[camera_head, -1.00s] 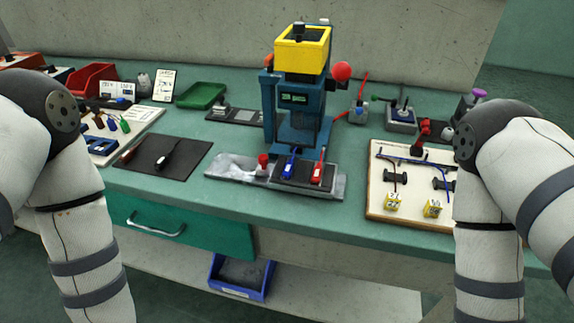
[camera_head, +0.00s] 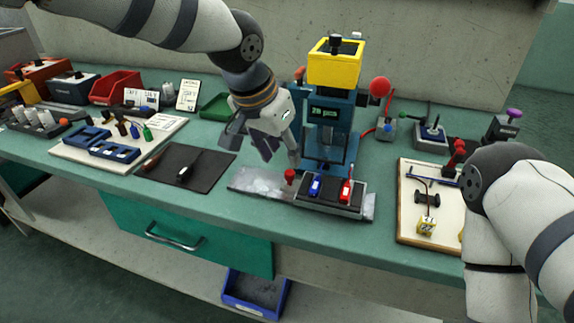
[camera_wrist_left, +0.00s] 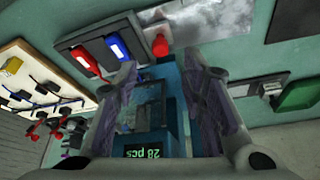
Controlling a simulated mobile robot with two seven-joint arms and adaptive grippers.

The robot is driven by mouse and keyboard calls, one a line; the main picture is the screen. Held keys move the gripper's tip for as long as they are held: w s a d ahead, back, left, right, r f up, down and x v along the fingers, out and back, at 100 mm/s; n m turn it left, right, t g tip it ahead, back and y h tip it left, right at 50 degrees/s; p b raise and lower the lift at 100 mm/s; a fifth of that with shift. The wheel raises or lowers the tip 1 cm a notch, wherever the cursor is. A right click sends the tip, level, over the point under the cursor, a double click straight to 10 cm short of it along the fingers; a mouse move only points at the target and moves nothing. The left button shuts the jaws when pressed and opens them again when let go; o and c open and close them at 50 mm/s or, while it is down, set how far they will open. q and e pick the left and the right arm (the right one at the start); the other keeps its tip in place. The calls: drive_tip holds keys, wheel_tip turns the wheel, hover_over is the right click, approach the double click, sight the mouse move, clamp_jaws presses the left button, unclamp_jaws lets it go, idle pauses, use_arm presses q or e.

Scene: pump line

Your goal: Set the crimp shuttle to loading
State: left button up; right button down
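The crimp shuttle appears to be the dark plate (camera_head: 326,205) carrying a blue piece (camera_head: 315,186) and a red piece (camera_head: 346,191). It sits toward the right part of a silver bed (camera_head: 258,181) in front of the blue press (camera_head: 328,125). A red knob (camera_head: 290,176) stands at its left end; the knob also shows in the left wrist view (camera_wrist_left: 160,46). My left gripper (camera_head: 280,155) is above and behind the knob, apart from it. Its fingers (camera_wrist_left: 160,70) are spread and empty. My right gripper is outside both views.
The press has a yellow top (camera_head: 333,66) and a red ball (camera_head: 380,87) on its right. A black mat (camera_head: 205,172) with tools lies left of the bed, and a pale board (camera_head: 412,215) with parts lies right. A green tray (camera_head: 214,106) stands behind.

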sight(289, 172)
use_arm(q)
drive_tip(key=x, duration=0.6)
drive_tip(key=shift+a, duration=0.1)
drive_tip(key=c, duration=0.9)
clamp_jaws()
